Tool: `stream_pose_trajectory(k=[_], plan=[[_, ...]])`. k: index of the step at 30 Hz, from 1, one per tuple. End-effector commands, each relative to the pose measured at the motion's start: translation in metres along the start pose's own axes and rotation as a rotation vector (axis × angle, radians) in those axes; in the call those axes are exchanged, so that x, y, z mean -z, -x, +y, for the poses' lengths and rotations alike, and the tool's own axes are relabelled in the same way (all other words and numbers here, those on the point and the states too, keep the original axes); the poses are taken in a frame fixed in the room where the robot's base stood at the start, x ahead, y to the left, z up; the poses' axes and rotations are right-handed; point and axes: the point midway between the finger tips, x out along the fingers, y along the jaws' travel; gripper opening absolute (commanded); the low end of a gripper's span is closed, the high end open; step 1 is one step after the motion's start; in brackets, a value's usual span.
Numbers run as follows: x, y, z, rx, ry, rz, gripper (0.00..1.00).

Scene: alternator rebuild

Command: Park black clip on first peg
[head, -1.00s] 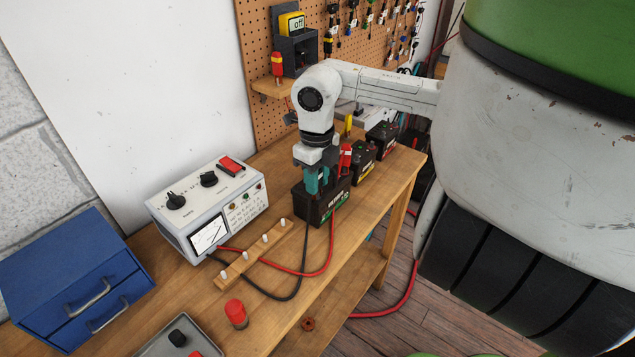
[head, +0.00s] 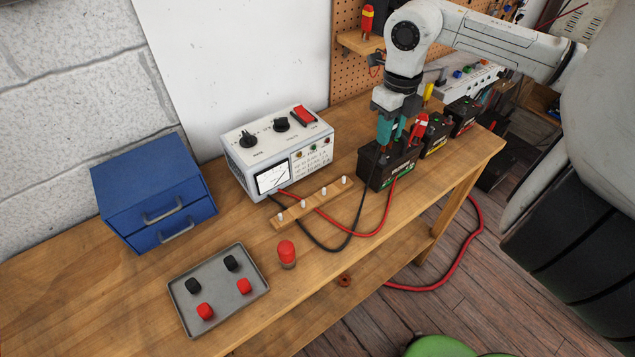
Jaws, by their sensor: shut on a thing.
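My gripper (head: 386,150) points down over the near black battery (head: 377,173), its teal fingers closed at the battery's top on the black clip, which they mostly hide. The black cable (head: 345,243) runs from the charger (head: 276,150) up to the battery beneath my fingers. The wooden peg strip (head: 314,205) lies on the bench in front of the charger, left of the battery. It carries several white pegs, all bare; which one counts as first is not marked.
The red cable (head: 378,232) loops from the charger beside the peg strip. A red-capped cylinder (head: 287,254), a grey tray (head: 222,306) with red and black caps, and a blue drawer box (head: 152,187) stand left. More batteries (head: 436,139) stand behind. The front bench edge is close.

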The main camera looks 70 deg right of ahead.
Motion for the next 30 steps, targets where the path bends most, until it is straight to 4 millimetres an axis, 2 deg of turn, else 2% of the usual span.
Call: stream_pose_trajectory(k=[20, 30], plan=[[0.0, -0.004, -0.001, 0.002, 0.001, 0.0, 0.1], [-0.016, -0.003, 0.07, 0.001, 0.009, -0.001, 0.1]])
